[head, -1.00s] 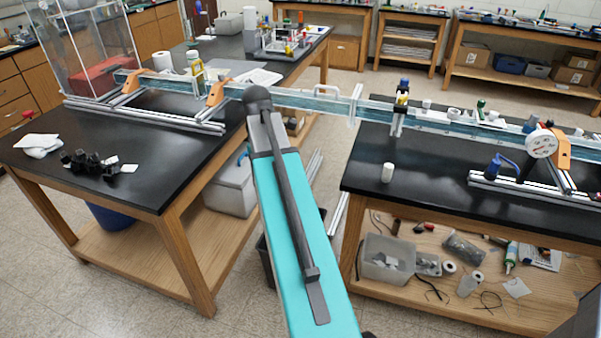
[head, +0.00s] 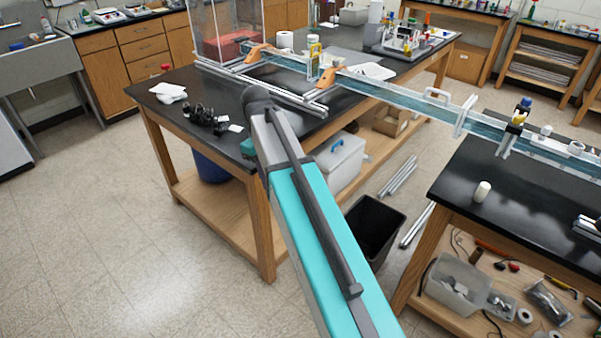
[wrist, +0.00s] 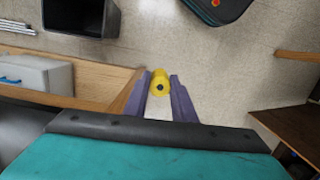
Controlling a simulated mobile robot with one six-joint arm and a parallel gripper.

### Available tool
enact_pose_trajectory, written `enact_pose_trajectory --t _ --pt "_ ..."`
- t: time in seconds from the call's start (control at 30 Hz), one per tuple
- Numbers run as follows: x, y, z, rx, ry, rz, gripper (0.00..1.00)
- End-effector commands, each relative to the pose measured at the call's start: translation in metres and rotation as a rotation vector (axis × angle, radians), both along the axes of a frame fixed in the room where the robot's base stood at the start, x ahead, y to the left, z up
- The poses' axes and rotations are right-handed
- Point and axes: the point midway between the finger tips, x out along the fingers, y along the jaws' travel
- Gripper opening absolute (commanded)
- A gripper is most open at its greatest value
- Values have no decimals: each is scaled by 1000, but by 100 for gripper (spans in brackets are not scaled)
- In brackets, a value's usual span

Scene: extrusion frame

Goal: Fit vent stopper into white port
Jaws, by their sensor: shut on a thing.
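In the wrist view, the purple fingers of my gripper (wrist: 160,84) are shut on a small yellow cylindrical piece with a dark centre, which I take to be the vent stopper (wrist: 160,76). It is held above the floor, away from any fitting. In the head view my arm hides the gripper and the stopper. Several white fittings sit along the clear channel at the right, among them one small white fitting (head: 546,130) and a white ring (head: 575,148). I cannot tell which is the white port.
The clear channel (head: 400,95) bridges the left black bench (head: 200,90) and the right black bench (head: 455,190). A white cylinder (head: 482,191) stands on the right bench. A black bin (head: 375,225) stands between the benches. The floor at left is open.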

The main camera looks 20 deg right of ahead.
Motion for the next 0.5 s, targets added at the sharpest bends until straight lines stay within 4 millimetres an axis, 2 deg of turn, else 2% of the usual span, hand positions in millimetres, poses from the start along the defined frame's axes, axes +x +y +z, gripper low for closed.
enact_pose_trajectory --t 0.03,0.1,0.2,0.33,0.5 --pt "3 15 -1 -1 2 5 2" --pt "5 30 -2 -3 3 6 2" --pt "6 46 -2 -4 4 6 2" --pt "7 55 -3 -5 4 3 2" --pt "7 56 -3 -5 4 3 2"
